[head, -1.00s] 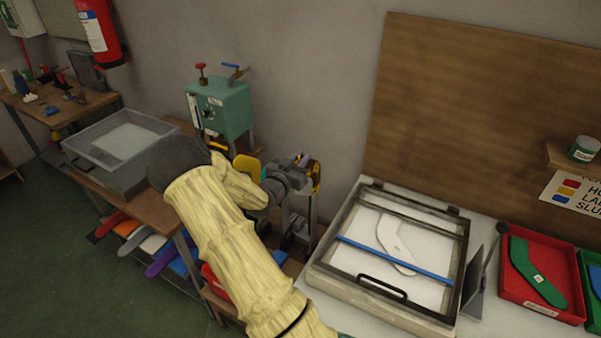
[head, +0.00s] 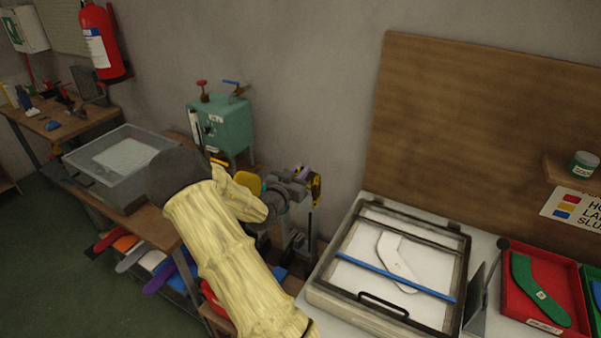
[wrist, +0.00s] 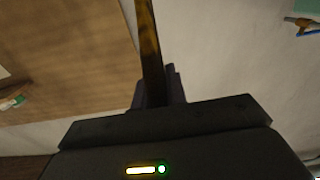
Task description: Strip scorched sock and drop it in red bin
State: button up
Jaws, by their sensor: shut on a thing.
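My gripper (head: 303,175) is in the middle of the head view, in front of the grey wall, left of the press frame. It is shut on a thin yellow piece with dark brown marks, which looks like the scorched sock (head: 316,188). In the wrist view this piece (wrist: 150,45) is a narrow dark strip, seen edge-on, standing up from between the fingers. I cannot tell whether it is still on a board. A red container (head: 213,298), partly hidden by my arm, is low beside the bench; I cannot tell if it is the red bin.
A framed press (head: 330,283) with a white sock-shaped board (head: 393,262) stands on the right table. A red tray (head: 508,300) holding a green sock shape (head: 535,290) is farther right. A teal machine (head: 228,125) and a clear tub (head: 90,182) stand left on the bench.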

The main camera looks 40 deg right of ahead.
notch_tip(320, 180, up, 10)
jog(key=p, duration=0.5)
jog(key=shift+p, duration=0.4)
dwell(0.6)
